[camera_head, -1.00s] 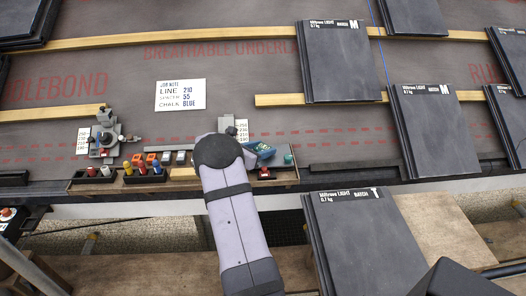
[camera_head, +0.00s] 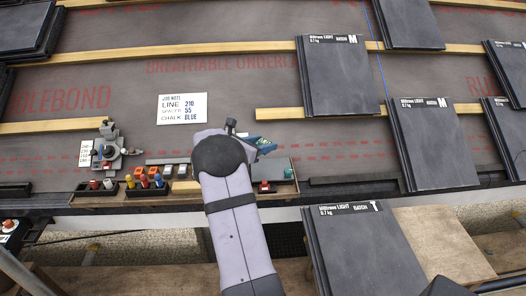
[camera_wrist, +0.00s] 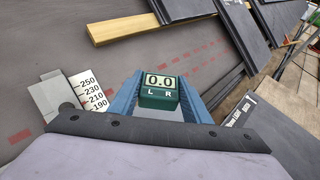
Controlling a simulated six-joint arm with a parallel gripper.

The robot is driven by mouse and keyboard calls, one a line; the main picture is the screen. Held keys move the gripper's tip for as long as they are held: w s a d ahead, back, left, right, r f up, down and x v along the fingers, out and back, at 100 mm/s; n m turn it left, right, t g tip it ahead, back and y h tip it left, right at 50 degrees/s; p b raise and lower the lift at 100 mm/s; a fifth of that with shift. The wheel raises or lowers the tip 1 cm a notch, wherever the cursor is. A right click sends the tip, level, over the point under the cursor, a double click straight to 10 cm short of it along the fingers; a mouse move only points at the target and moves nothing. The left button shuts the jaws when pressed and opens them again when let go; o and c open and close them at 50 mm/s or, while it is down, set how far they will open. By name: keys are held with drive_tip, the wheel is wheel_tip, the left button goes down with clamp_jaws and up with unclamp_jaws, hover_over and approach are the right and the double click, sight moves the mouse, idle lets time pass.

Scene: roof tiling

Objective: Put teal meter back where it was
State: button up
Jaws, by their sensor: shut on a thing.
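The teal meter (camera_wrist: 158,90) shows in the wrist view as a dark green-teal box with a "0.0" display and "L R" below it. It sits between the two blue fingers of my gripper (camera_wrist: 157,98), which is shut on it. In the head view my gripper (camera_head: 265,146) is just above the back right of the parts tray, partly hidden behind my arm. Whether the meter touches anything below cannot be told.
The wooden parts tray (camera_head: 205,187) holds orange and grey blocks, a red item (camera_head: 264,187) and coloured markers. A printed scale (camera_wrist: 88,92) stands left of the gripper. A wooden batten (camera_head: 280,114) and dark slates (camera_head: 337,80) lie behind. Grey underlay between is clear.

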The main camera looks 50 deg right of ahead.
sight(257, 144)
drive_tip(key=shift+r, duration=0.8)
drive_tip(key=b, duration=0.1)
drive_tip(key=f+b, duration=0.2)
drive_tip(key=shift+s+d, duration=0.25)
drive_tip(key=d+b, duration=0.1)
drive_tip(key=b, duration=0.2)
drive_tip(key=shift+s, duration=0.25)
drive_tip(key=shift+s+d+r+b, duration=0.1)
drive_tip(key=shift+s+r+b, duration=0.2)
drive_tip(key=shift+b, duration=0.9)
drive_tip(key=w+a+r+n+t+b, duration=0.1)
drive_tip(key=b, duration=0.2)
drive_tip(key=w+a+r+n+t+b, duration=0.1)
drive_tip(key=n+t+b, duration=0.1)
drive_tip(key=b, duration=0.1)
drive_tip(key=a+r+n+t+y+b, duration=0.1)
drive_tip(key=t+b, duration=0.1)
drive_tip(key=b, duration=0.1)
drive_tip(key=shift+w+a+r+n, duration=0.2)
drive_tip(key=shift+w+a+n, duration=0.1)
drive_tip(key=shift+w+a, duration=0.1)
drive_tip(key=w+a+f+n+t+y, duration=0.2)
drive_tip(key=w+a+f+n+t, duration=0.2)
drive_tip(key=w+a, duration=0.2)
drive_tip(key=shift+f+t+y, duration=0.3)
drive_tip(key=shift+f+y, duration=0.05)
drive_tip(key=shift+y, duration=0.05)
